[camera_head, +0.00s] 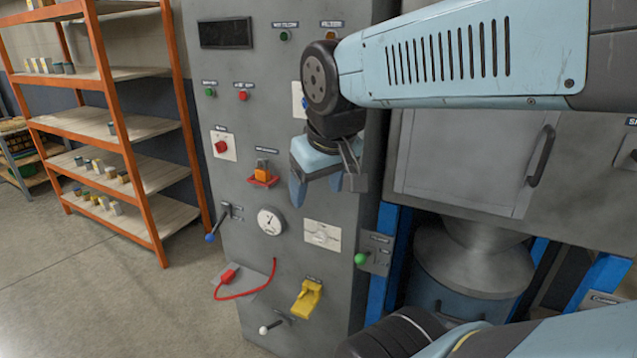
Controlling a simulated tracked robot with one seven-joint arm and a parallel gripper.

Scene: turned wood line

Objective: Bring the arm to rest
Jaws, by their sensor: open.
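My gripper (327,190) hangs in front of the grey control panel (250,130), pointing down. Its jaws are apart and I see nothing between them. My arm (450,55) reaches in from the upper right, with its pale blue link stretched across the top of the view. The gripper is to the right of an orange switch (262,173) and above a round gauge (270,221) and a white dial plate (322,236). I cannot tell how far the gripper is from the panel face.
An orange shelf rack (107,85) with small items stands at the left. A grey cabinet door (470,165) is at the right. The floor (90,290) at lower left is clear.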

